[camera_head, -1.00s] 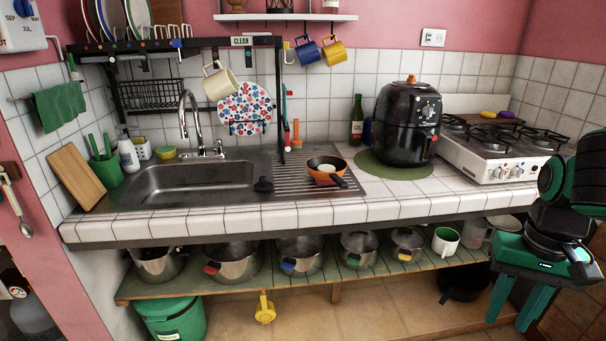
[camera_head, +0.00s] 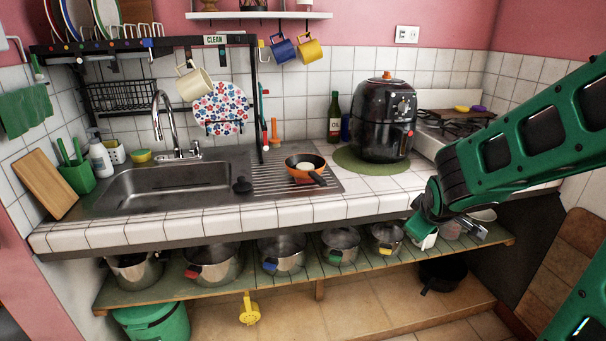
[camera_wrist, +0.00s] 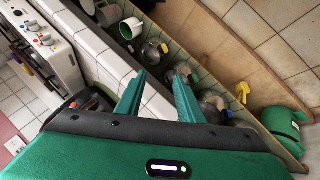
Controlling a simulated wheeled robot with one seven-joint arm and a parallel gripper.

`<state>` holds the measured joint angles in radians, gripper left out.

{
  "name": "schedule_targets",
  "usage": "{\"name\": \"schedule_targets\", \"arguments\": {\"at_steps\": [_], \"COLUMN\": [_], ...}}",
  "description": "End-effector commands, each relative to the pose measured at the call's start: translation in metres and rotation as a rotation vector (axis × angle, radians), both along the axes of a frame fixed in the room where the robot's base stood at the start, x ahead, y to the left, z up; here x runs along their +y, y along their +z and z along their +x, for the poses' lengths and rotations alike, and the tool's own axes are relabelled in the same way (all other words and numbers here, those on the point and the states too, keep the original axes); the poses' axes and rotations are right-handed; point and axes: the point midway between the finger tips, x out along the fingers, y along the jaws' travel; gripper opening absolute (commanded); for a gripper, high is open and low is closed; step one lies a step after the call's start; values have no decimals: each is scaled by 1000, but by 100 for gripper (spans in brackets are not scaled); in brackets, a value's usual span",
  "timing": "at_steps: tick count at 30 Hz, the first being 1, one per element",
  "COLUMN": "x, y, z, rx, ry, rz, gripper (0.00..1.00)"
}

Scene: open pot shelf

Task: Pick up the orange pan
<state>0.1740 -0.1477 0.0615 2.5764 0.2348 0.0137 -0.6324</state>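The orange pan (camera_head: 318,163) sits on the ribbed drainboard (camera_head: 270,180) to the right of the sink, with a pale round thing in it. Its dark handle points toward the front right. I cannot make the pan out in the wrist view. My gripper (camera_wrist: 160,76) is open, with two green fingers apart and nothing between them. In the head view my arm comes in from the right, and its end is near the counter's front edge, well to the right of the pan.
A black air fryer (camera_head: 384,125) stands on a green mat right of the pan. A tap (camera_head: 160,115) rises behind the sink, and a dark rack post (camera_head: 256,105) stands behind the drainboard. Several pots line the green shelf (camera_head: 320,275) below. The counter before the air fryer is clear.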

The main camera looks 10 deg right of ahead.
Motion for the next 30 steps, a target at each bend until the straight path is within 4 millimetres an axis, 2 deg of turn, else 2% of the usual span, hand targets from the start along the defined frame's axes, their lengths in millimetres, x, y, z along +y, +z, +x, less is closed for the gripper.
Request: {"name": "schedule_targets", "arguments": {"at_steps": [1, 3, 6, 10, 15, 18, 21, 30], "x": [13, 30, 62, 108, 158, 175, 183, 185], "y": [-2, 2, 7, 17, 28, 32, 34, 28], "z": [22, 51, 88, 122, 142, 146, 151, 191], "rx": [-31, -93, -185, -308, -441, -489, -513, -520], "ry": [95, 222, 399, 595, 758, 805, 826, 825], "rz": [-62, -163, -307, -480, -643, -697, -722, -727], "gripper": [34, 34, 34, 34, 34, 34, 34, 34]}}
